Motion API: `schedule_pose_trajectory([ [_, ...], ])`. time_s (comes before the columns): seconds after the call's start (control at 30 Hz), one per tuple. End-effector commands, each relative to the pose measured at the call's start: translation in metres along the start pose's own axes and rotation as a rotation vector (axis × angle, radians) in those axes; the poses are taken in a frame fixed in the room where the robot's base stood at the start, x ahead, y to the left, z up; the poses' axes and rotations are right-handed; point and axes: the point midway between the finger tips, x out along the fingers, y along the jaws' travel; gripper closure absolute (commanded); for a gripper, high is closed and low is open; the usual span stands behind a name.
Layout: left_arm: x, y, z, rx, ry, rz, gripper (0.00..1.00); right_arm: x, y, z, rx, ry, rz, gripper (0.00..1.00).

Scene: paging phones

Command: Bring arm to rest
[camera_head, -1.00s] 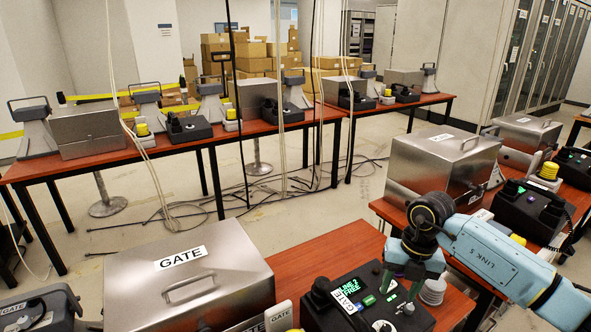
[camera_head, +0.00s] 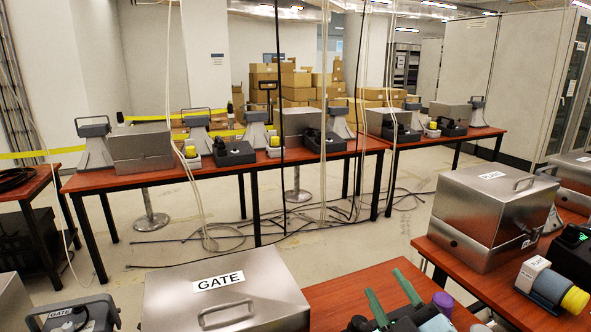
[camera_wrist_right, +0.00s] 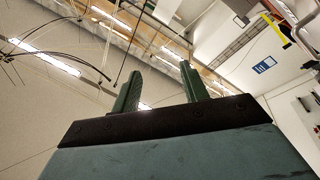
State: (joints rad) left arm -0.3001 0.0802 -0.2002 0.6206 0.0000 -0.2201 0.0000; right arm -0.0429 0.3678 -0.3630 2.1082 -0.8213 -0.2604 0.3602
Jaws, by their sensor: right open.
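My right gripper (camera_head: 384,284) is at the bottom of the head view, over the near table's edge, with its two green fingers pointing up. It is open, with nothing between the fingers. In the right wrist view the same gripper (camera_wrist_right: 161,76) shows its fingers well apart against walls and ceiling. Parts of my right arm show at the lower right of the head view, and much of it is outside the picture. The phone console on the near table is mostly hidden or cut off. My left gripper does not show.
A metal GATE box (camera_head: 222,289) stands at the near left. Another metal box (camera_head: 490,207) sits on the right red table (camera_head: 487,290). A far row of red tables (camera_head: 225,172) holds boxes, phones and horns. Cables (camera_head: 250,230) lie on the open floor.

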Motion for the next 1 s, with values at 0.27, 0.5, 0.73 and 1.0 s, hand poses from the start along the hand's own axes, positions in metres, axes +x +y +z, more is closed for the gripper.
schedule_pose_trajectory([
  [0.27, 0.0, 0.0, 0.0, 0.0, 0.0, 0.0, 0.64, -0.104, -0.022, 0.099, 0.326, -0.697, 0.009, 0.56],
  [0.5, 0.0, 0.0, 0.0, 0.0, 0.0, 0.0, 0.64, -0.208, -0.069, 0.122, 0.5, -1.143, -0.172, 0.56],
  [0.73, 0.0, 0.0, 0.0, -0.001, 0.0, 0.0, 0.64, -0.283, -0.1, 0.107, 0.599, -1.402, -0.37, 0.56],
  [1.0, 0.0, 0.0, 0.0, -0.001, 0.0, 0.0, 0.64, -0.305, -0.139, 0.137, 0.619, -1.488, -0.449, 0.56],
])
